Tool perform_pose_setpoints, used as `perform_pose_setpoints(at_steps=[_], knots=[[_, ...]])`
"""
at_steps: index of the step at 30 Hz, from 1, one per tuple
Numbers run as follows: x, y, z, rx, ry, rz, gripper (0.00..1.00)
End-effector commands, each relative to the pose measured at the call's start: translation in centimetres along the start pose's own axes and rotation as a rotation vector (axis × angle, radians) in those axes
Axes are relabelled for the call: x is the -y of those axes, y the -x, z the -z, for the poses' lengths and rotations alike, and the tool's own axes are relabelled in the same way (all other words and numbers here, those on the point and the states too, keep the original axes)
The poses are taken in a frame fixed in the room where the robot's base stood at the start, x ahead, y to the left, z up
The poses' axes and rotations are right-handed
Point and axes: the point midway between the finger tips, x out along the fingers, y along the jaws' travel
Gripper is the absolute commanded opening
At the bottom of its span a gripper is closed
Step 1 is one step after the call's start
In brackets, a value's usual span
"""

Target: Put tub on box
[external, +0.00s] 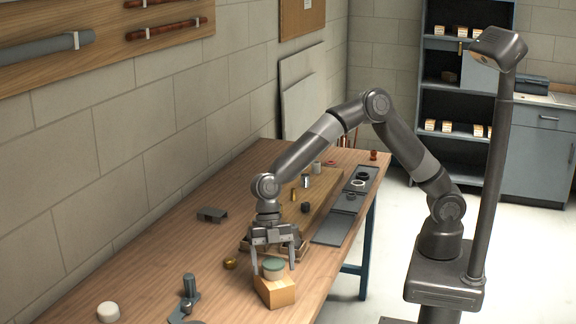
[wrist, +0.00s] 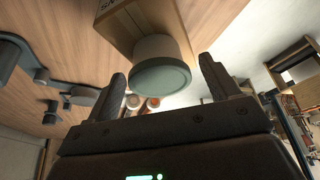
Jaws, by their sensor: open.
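The tub (external: 273,266) is a short pale cylinder with a green lid. It stands upright on top of the light wooden box (external: 275,291), near the front edge of the bench. In the wrist view the tub (wrist: 160,70) shows lid toward me, its base against the box (wrist: 130,22), which carries dark lettering. My gripper (external: 273,268) points down over the tub, its fingers open on either side of it. In the wrist view the fingers (wrist: 163,82) show gaps to the tub.
A white round object (external: 108,312) and a grey metal fitting (external: 187,297) lie to the left on the bench. A small brass piece (external: 230,263) is close to the box. Behind my gripper are a wooden board (external: 322,192) with small parts and dark trays (external: 335,230).

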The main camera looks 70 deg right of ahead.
Motion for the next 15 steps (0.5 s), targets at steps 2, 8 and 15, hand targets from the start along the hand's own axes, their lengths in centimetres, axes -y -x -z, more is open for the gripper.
perform_pose_setpoints(at_steps=[2,8,15], knots=[[0.0,0.2,0.1,0.000,0.000,-0.001,0.80],[-0.1,3.0,0.0,0.000,-0.002,-0.005,0.80],[-0.1,8.2,0.1,0.000,0.000,-0.005,0.80]])
